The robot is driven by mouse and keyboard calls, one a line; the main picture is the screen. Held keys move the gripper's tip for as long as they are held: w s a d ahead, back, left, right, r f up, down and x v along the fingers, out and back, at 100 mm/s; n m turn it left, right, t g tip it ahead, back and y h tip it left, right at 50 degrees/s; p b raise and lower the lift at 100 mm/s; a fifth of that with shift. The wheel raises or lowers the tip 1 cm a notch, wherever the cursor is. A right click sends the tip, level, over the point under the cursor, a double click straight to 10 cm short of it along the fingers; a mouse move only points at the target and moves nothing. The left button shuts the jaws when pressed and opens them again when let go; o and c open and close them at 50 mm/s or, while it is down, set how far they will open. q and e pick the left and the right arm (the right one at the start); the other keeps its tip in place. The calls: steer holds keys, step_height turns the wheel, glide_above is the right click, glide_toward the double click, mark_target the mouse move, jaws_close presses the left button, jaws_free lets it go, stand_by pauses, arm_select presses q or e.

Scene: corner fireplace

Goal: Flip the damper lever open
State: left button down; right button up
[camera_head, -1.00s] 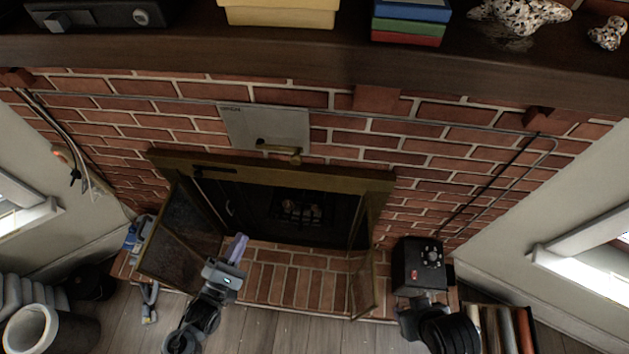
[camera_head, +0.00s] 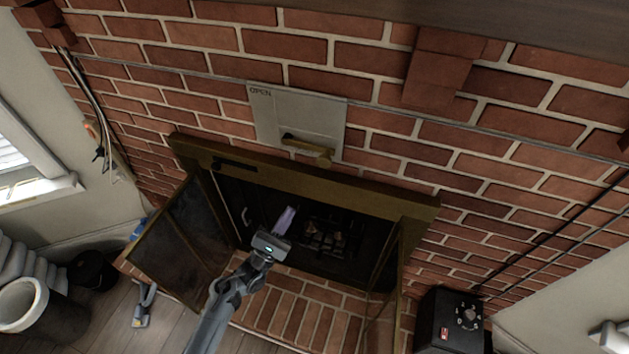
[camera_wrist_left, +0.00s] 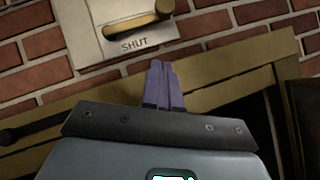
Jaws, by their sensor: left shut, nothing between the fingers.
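The damper lever (camera_head: 308,147) is a brass bar with a thick knob at its right end. It lies nearly level along the lower edge of a grey metal plate (camera_head: 300,112) on the brick wall. "OPEN" is marked at the plate's upper left. In the left wrist view the lever (camera_wrist_left: 135,23) sits just above the word "SHUT" on the plate (camera_wrist_left: 85,12). My left gripper (camera_head: 287,213) is in front of the firebox opening, below the lever. Its purple fingers (camera_wrist_left: 161,66) are together, empty, pointing up toward the plate and apart from the lever. My right gripper does not show.
The fireplace's brass frame (camera_head: 350,184) lies between gripper and plate in the picture. A glass door (camera_head: 178,240) stands open at left. A black box with a dial (camera_head: 447,318) stands right. A dark mantel (camera_head: 480,20) overhangs above.

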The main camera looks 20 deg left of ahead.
mark_target(320, 164)
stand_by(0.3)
arm_select(q)
steer(key=s+d+r+p+x, duration=0.1)
steer(key=r+p+x, duration=0.1)
steer(key=x, duration=1.1)
steer(key=shift+s, duration=0.4)
steer(key=shift+d+r+p, duration=0.1)
steer(key=shift+r+p, duration=0.2)
steer(key=shift+p, duration=0.05)
